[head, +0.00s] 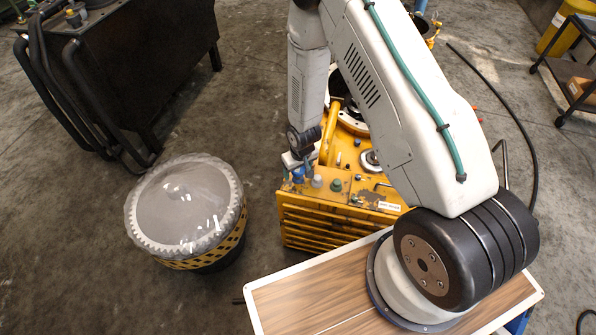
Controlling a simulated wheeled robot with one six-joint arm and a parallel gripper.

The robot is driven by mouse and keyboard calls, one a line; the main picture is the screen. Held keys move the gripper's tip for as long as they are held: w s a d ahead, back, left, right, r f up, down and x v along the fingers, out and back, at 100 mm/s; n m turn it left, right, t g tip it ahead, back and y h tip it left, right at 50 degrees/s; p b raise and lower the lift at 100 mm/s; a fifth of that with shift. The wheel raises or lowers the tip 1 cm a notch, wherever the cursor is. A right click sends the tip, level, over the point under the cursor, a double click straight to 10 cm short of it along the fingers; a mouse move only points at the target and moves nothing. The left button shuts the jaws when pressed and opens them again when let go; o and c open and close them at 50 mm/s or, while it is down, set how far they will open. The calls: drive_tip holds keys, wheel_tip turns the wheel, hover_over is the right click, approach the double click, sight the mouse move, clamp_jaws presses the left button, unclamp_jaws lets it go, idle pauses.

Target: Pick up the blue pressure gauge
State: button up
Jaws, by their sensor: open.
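A small blue part (298,174), which looks like the blue pressure gauge, sits upright on the front left of the yellow machine's top (350,187). Its face is too small to read. My gripper (297,163) is directly above and very close to it, at the end of my white arm, pointing down. The jaws are open. The fingers are small and partly hidden by the wrist, so I cannot tell whether they are around the blue part or touching it.
A whitish cap (317,181) and a green cap (336,185) stand just right of the blue part. A drum with a clear cover (187,208) stands on the floor at left. A black cabinet (125,65) with hoses is behind it. Open floor lies between.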

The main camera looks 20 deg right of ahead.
drive_tip(key=shift+f, duration=0.25)
drive_tip(key=c, duration=1.2)
drive_tip(key=shift+r, duration=0.15)
drive_tip(key=shift+w+r, duration=0.1)
drive_tip(key=shift+r, duration=1.65)
drive_tip(key=s+d+r, duration=0.1)
drive_tip(key=s, duration=1.5)
drive_tip(key=shift+d+r, duration=0.1)
drive_tip(key=shift+r, duration=2.55)
